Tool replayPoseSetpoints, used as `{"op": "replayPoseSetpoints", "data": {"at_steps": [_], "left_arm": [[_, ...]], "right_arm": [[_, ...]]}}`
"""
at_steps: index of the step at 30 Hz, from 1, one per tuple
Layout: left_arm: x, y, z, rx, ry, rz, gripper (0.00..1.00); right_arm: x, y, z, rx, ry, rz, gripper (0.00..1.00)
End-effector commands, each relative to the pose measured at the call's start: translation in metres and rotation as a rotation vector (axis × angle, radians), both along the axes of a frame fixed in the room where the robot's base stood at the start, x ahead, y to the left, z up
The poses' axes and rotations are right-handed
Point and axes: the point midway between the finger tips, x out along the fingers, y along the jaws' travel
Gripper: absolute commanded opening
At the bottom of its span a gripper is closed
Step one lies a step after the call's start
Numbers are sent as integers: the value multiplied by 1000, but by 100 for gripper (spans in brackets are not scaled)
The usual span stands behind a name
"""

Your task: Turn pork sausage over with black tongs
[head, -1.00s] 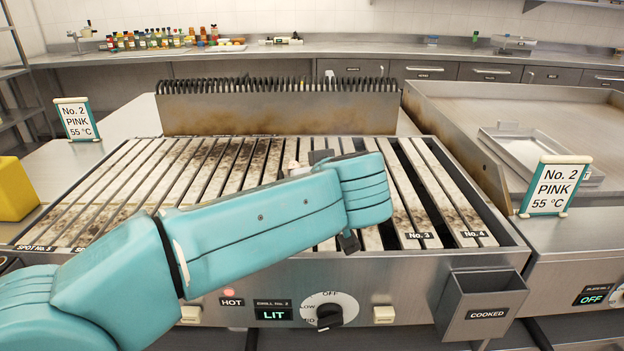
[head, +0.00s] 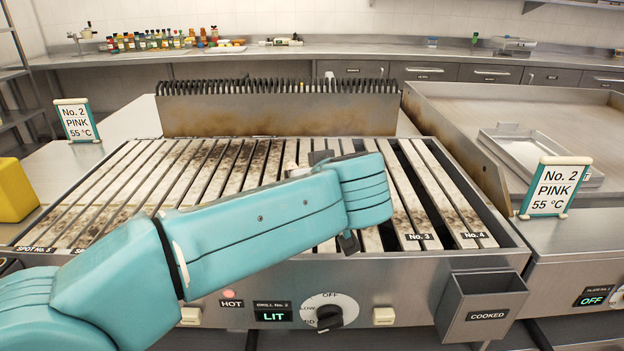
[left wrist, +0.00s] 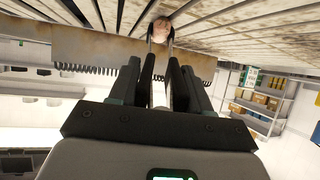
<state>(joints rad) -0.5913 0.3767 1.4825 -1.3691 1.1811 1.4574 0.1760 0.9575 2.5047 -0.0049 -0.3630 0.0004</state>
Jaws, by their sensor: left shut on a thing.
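In the left wrist view my left gripper (left wrist: 160,76) is shut on the black tongs (left wrist: 150,46), whose two thin arms reach towards the grill slats. The pinkish pork sausage (left wrist: 161,28) shows end-on between the tong tips. I cannot tell whether it rests on the slats or is raised a little. In the head view my left arm crosses the front of the grill (head: 215,160) and hides the tongs and most of the sausage. A small pale piece (head: 291,168) beside the wrist may be the sausage or a tong tip. My right gripper is not in view.
The grill is lit and marked hot, with open gaps between its slats. A metal splash guard (head: 275,110) stands behind it. A COOKED bin (head: 482,306) hangs at the front right. A flat plate with a tray (head: 535,150) and a sign (head: 554,187) is to the right.

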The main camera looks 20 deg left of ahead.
Motion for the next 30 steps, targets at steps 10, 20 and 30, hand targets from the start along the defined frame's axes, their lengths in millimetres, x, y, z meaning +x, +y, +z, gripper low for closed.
{"op": "replayPoseSetpoints", "data": {"at_steps": [10, 20, 30], "left_arm": [[0, 0, 35, 0, -4, -1, 0], [0, 0, 64, 0, -2, 0, 0], [0, 0, 94, 0, -2, 0, 0]], "right_arm": [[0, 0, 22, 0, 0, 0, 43], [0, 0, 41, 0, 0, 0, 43], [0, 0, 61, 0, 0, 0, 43]]}}
